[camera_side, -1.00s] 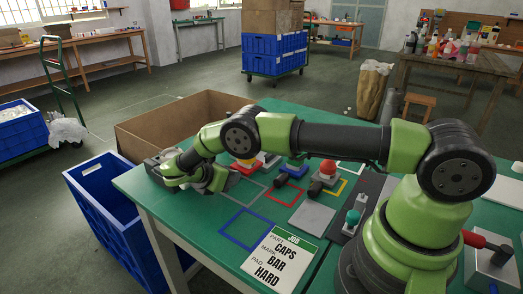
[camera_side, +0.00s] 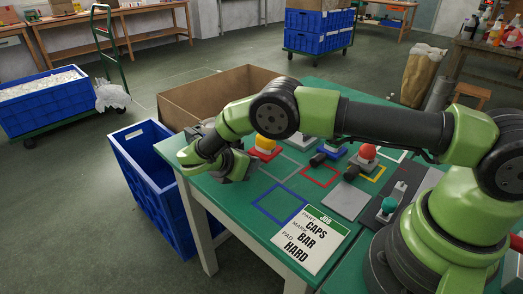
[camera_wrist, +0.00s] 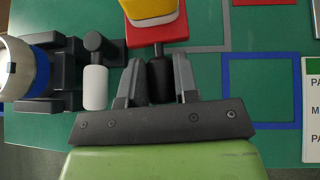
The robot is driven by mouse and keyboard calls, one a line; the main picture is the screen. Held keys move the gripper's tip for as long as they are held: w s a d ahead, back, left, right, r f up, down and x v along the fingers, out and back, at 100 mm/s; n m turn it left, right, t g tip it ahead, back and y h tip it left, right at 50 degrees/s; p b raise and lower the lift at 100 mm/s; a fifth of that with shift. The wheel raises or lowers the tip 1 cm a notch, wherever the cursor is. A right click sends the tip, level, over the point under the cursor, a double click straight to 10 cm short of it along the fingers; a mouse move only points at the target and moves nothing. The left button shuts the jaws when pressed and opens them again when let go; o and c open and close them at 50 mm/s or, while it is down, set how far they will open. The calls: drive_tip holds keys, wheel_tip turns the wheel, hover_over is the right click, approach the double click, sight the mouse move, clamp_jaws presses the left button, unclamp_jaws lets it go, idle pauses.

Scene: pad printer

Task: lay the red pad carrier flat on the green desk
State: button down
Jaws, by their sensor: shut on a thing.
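The red pad carrier (camera_side: 262,156) has a red base, a yellow pad and a black handle. In the side view it is just beyond my gripper (camera_side: 246,170), pad up, near the left part of the green desk (camera_side: 233,203). In the wrist view my gripper (camera_wrist: 156,88) is shut on the black handle (camera_wrist: 160,78). The red base (camera_wrist: 158,32) lies beyond the fingertips, and the yellow pad is cut off by the top edge. I cannot tell whether the base touches the desk.
Red and blue (camera_side: 280,205) outlines mark bare desk. A job card (camera_side: 310,240) lies in front. In the wrist view, a black fixture (camera_wrist: 68,75) stands left.

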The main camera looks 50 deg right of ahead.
drive_tip(key=shift+n+t, duration=0.7)
drive_tip(key=s+a, duration=0.1)
drive_tip(key=s+a+r, duration=0.1)
drive_tip(key=a, duration=0.1)
drive_tip(key=s+a, duration=0.1)
drive_tip(key=a, duration=0.1)
drive_tip(key=shift+s+r, duration=0.1)
drive_tip(key=shift+r, duration=0.05)
wheel_tip(320, 180, up, 2)
drive_tip(key=n+t, duration=0.2)
hover_over(245, 223)
drive_tip(key=shift+y, duration=0.4)
drive_tip(key=shift+f, duration=2.35)
